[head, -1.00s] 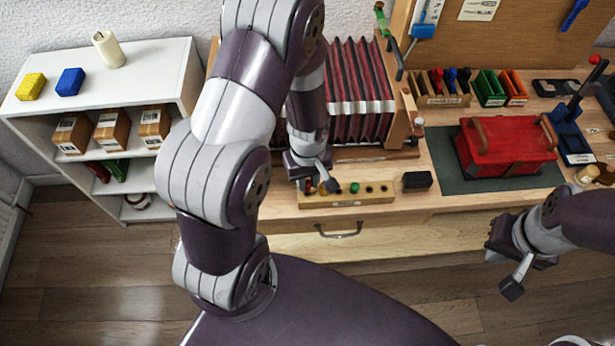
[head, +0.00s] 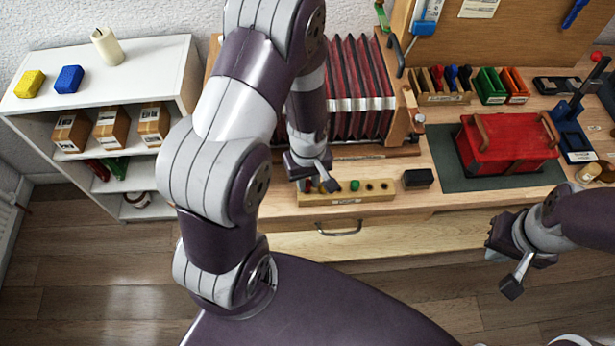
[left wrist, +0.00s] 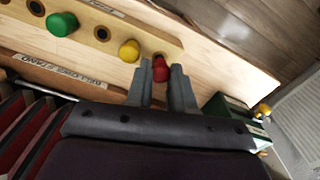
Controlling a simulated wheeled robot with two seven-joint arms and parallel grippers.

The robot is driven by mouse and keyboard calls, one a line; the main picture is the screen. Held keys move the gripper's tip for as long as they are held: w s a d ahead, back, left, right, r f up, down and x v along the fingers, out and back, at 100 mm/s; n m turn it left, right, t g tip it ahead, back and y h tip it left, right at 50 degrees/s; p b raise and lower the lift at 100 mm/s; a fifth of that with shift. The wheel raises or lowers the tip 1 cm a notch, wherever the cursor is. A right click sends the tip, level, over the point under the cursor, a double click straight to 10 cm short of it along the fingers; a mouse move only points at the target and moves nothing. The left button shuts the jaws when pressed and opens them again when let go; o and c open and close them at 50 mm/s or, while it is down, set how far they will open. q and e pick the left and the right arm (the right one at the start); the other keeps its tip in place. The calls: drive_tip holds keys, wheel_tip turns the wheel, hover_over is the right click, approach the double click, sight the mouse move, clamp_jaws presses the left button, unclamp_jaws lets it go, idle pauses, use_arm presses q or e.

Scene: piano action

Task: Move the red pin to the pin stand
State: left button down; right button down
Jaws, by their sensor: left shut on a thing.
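The pin stand (head: 340,197) is a pale wooden block with a row of holes at the front of the bench. In the left wrist view the green pin (left wrist: 62,24) and a yellow pin (left wrist: 129,50) stand in the block (left wrist: 100,15). My left gripper (head: 318,186) is low over the stand's left end. Its fingers (left wrist: 168,85) are shut on the red pin (left wrist: 160,68), beside the yellow pin. Whether the red pin's lower end is in a hole is hidden. My right gripper (head: 503,268) hangs in front of the bench, apart from everything.
A black block (head: 418,179) lies just right of the stand. A red case (head: 507,145) sits on a dark mat further right. Pleated red bellows (head: 360,85) stand close behind the left gripper. A drawer handle (head: 338,229) is below the stand.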

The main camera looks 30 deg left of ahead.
use_arm(q)
drive_tip(key=shift+f, duration=0.5)
idle(0.4)
drive_tip(key=c, duration=0.9)
unclamp_jaws()
drive_tip(key=shift+s, duration=0.1)
drive_tip(key=shift+o, duration=0.9)
drive_tip(key=shift+a, duration=0.1)
drive_tip(key=shift+r, duration=0.1)
